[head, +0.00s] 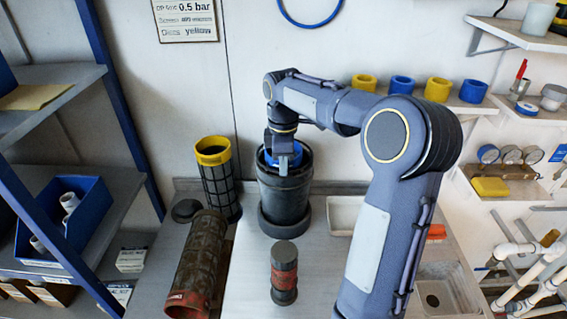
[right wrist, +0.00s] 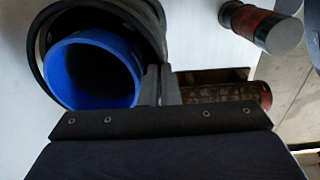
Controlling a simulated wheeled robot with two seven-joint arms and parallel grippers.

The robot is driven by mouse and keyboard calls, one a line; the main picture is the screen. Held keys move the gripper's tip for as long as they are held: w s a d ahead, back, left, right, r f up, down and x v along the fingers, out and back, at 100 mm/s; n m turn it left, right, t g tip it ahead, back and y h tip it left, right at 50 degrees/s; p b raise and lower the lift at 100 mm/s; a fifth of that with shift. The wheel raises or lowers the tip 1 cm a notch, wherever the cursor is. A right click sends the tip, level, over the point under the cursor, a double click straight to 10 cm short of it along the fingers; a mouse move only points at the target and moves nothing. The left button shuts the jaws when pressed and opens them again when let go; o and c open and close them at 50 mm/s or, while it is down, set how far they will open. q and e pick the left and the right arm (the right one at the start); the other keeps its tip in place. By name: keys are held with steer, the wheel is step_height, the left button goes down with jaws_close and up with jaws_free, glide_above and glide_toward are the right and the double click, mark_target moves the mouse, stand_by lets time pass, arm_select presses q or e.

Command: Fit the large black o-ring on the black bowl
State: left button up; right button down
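The black bowl (head: 284,205) stands upright on the bench in the middle of the head view, with a blue ring-shaped part inside its mouth. In the right wrist view the blue part (right wrist: 62,75) shows inside the dark mouth. A thin black loop, the large black o-ring (right wrist: 36,45), curves around that mouth and runs to my fingers. My right gripper (head: 283,163) points down over the bowl's mouth. Its fingers (right wrist: 159,85) are close together, seemingly shut on the o-ring at the rim. Whether the o-ring is seated is unclear. My left gripper is out of view.
A black mesh cylinder with a yellow top (head: 220,180) stands left of the bowl. A dirty brown mesh cylinder (head: 200,262) lies in front of it. A dark canister with a red band (head: 284,272) stands in front of the bowl. A white tray (head: 344,214) is to the right.

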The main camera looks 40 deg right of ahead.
steer(key=shift+f+b, duration=0.35)
steer(key=shift+f, duration=0.3)
steer(key=c, duration=1.6)
jaws_free()
step_height(320, 180, up, 8)
steer(key=shift+f, duration=0.1)
steer(key=s+a+f+m+t+y, duration=0.1)
steer(key=s+a+f+m+t, duration=0.1)
steer(key=s+a, duration=0.4)
steer(key=s+a+f+m+t+y, duration=0.1)
steer(key=s+a+f+m, duration=0.3)
steer(key=s, duration=0.4)
steer(key=s+a+f+m+t+y, duration=0.1)
steer(key=s+a+f+m+t, duration=0.1)
steer(key=s+a+m, duration=0.3)
steer(key=shift+s+a+f+m+t+y, duration=0.2)
steer(key=shift+s+a+f, duration=0.15)
steer(key=shift+s+a, duration=0.5)
steer(key=shift+s+a+f+m+t+y, duration=0.1)
steer(key=shift+s+a+f+t+y, duration=0.2)
steer(key=shift+s+a, duration=0.5)
